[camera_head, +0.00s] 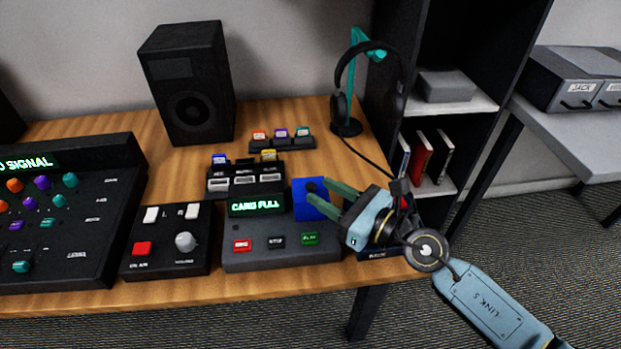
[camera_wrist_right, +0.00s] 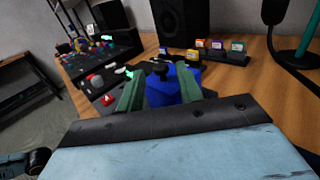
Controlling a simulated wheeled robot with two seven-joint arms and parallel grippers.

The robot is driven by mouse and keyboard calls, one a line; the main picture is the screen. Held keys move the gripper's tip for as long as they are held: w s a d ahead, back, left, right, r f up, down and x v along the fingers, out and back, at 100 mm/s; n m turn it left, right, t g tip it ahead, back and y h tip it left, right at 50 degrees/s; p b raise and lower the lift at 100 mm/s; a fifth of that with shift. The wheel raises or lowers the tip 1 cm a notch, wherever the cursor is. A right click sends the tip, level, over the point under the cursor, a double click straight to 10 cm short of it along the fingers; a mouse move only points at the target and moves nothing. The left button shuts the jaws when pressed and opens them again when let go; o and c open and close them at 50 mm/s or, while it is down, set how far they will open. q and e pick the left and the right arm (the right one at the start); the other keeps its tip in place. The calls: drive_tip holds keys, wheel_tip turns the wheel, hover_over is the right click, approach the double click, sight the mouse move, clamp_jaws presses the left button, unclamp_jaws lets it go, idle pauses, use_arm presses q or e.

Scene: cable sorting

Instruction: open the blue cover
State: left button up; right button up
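The blue cover (camera_head: 303,203) stands at the right end of the grey console with the lit "CARD FULL" display (camera_head: 256,204). A dark knob (camera_head: 311,187) shows on it. My right gripper (camera_head: 318,206) is open, its two green fingers pointing left at the cover and hiding part of it. In the right wrist view the blue cover (camera_wrist_right: 188,84) lies just beyond the fingers, and its dark knob (camera_wrist_right: 162,69) appears between the fingertips (camera_wrist_right: 160,74). I cannot tell whether the fingers touch it. My left gripper is not in view.
A black box with a red button (camera_head: 142,249) and a mixer panel (camera_head: 60,215) stand to the left. Card holders (camera_head: 282,143) stand behind the console. A speaker (camera_head: 187,85) and a headphone stand (camera_head: 346,127) are at the back. A shelf (camera_head: 440,192) is at right.

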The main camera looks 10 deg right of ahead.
sight(315, 188)
drive_tip(key=shift+x, duration=2.15)
drive_tip(key=shift+c, duration=0.4)
clamp_jaws()
